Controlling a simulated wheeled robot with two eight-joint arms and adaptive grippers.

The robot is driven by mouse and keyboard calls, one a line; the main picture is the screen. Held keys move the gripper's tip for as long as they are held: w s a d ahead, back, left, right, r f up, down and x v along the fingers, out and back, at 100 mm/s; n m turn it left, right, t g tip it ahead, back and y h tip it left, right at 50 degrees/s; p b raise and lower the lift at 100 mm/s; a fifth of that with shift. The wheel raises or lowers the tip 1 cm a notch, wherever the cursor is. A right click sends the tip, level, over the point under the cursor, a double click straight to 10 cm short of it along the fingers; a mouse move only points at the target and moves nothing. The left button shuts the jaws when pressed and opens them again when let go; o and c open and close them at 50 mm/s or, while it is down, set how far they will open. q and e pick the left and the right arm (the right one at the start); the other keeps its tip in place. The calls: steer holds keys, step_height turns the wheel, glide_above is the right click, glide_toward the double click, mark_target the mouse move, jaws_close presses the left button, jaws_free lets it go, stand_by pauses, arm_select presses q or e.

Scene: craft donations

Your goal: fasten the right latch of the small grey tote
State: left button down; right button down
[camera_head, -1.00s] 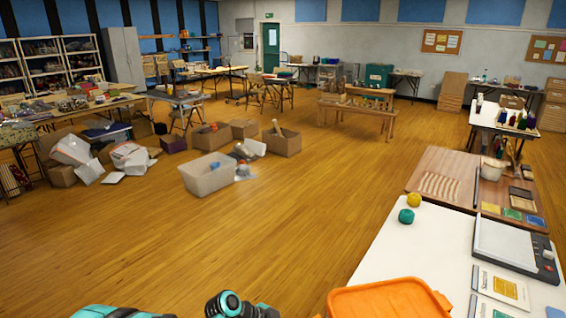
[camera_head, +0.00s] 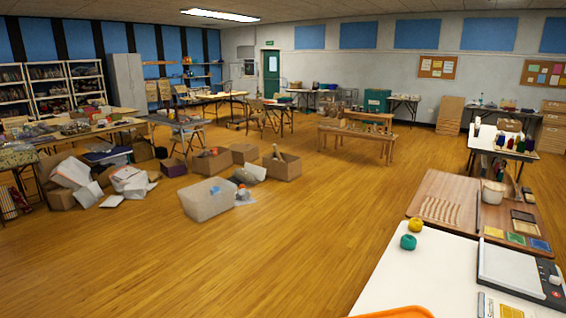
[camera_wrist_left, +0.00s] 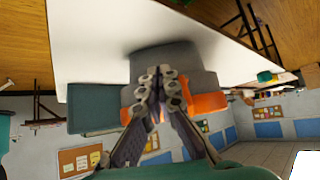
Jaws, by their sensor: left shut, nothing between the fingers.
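The small grey tote (camera_wrist_left: 190,60) shows upside down in the left wrist view, standing on the white table (camera_wrist_left: 85,35). Its orange lid or latch parts (camera_wrist_left: 207,103) show beside my fingers. My left gripper (camera_wrist_left: 157,78) is shut and empty, its fingertips in front of the tote's grey side; whether they touch it I cannot tell. In the head view only a sliver of an orange lid (camera_head: 395,313) shows at the bottom edge. The right latch cannot be made out. My right gripper is in neither view.
The white table (camera_head: 400,280) holds a yellow ball (camera_head: 416,224), a teal ball (camera_head: 408,242) and a paper trimmer (camera_head: 515,268). A brown table (camera_head: 450,205) adjoins it. A translucent bin (camera_head: 207,203) and boxes stand on the floor at left; the middle floor is clear.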

arm_select(q)
steer(key=shift+w+d+r, duration=0.1)
steer(key=shift+w+d, duration=0.05)
steer(key=shift+d, duration=0.8)
steer(key=shift+d, duration=0.1)
